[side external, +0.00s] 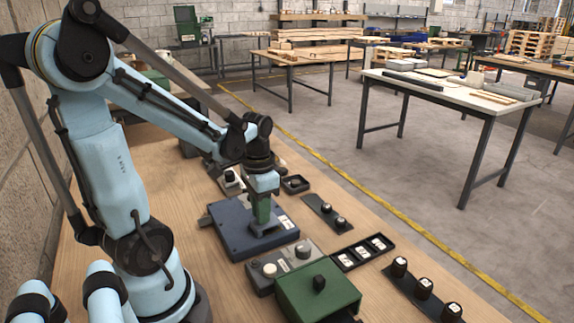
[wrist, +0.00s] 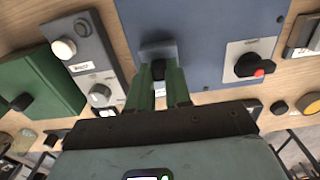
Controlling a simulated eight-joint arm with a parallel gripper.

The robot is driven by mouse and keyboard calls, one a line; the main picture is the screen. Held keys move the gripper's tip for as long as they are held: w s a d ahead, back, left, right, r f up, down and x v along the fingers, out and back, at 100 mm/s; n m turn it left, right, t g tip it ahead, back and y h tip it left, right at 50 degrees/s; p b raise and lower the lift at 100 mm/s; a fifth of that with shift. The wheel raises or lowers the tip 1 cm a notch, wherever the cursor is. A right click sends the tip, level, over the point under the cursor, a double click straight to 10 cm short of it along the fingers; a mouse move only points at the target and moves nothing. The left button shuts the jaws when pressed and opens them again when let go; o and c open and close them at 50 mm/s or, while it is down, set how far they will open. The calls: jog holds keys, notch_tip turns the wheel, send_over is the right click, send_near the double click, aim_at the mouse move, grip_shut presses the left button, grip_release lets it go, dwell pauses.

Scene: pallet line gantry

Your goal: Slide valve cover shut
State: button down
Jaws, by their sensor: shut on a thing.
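A dark blue box (side external: 234,238) lies on the wooden bench. Its blue top also fills the upper middle of the wrist view (wrist: 205,40). A small grey-blue cover piece (wrist: 157,48) with a black grip (wrist: 158,70) sits on this top. My gripper (side external: 264,220) points down onto the box, its green fingers shut on the black grip in the wrist view (wrist: 158,82). A black valve knob with a red tip (wrist: 250,66) sits on a white plate (wrist: 265,47) to the right, apart from the cover and uncovered. The fingers partly hide the grip.
A grey control box (side external: 265,284) with round knobs and a green box (side external: 318,292) with a black handle stand close beside the blue box. A black tray with white switches (side external: 362,252) and knob strips (side external: 422,292) lie to the right. Bare bench separates some of these.

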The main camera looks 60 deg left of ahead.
jog(key=shift+w, duration=0.35)
jog(key=c, duration=1)
grip_release()
jog(key=shift+c, duration=0.2)
jog(key=shift+s, duration=0.1)
jog(key=shift+r, duration=0.15)
notch_tip(320, 180, up, 12)
jog(key=w+d+f+t, duration=0.2)
jog(key=d+t, duration=0.1)
jog(key=d, duration=0.3)
jog(key=w+d+f+t, duration=0.2)
jog(key=d+t, duration=0.2)
jog(key=d, duration=0.2)
jog(key=shift+d+f, duration=0.25)
jog(key=shift+f, duration=0.15)
